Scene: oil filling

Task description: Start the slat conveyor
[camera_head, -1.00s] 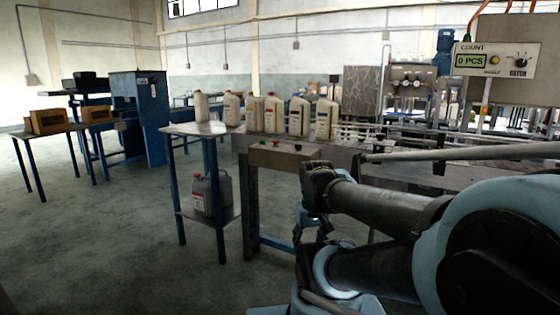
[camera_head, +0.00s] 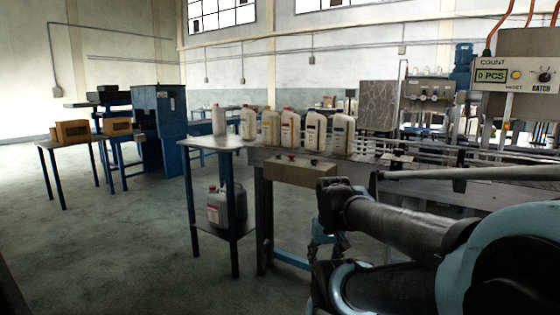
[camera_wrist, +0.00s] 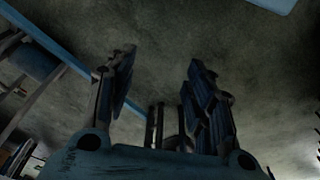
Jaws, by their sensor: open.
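The slat conveyor (camera_head: 395,163) runs from the middle to the right in the head view, behind my arm. A metal control box (camera_head: 300,173) is on its near side, with a small red button (camera_head: 291,157) on top and another small button whose colour is unclear. Several white bottles (camera_head: 313,131) stand upright in a row along the left end and adjoining table. My gripper shows in the wrist view (camera_wrist: 160,68), with its fingers apart, nothing between them, over the floor. In the head view my arm hides part of the conveyor's front.
A side table (camera_head: 213,142) with a grey jug (camera_head: 228,204) on its lower shelf stands left of the conveyor. A counter panel (camera_head: 517,76) reading 0 PCS is at the upper right. A blue machine (camera_head: 160,125) stands farther back. The left floor is clear.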

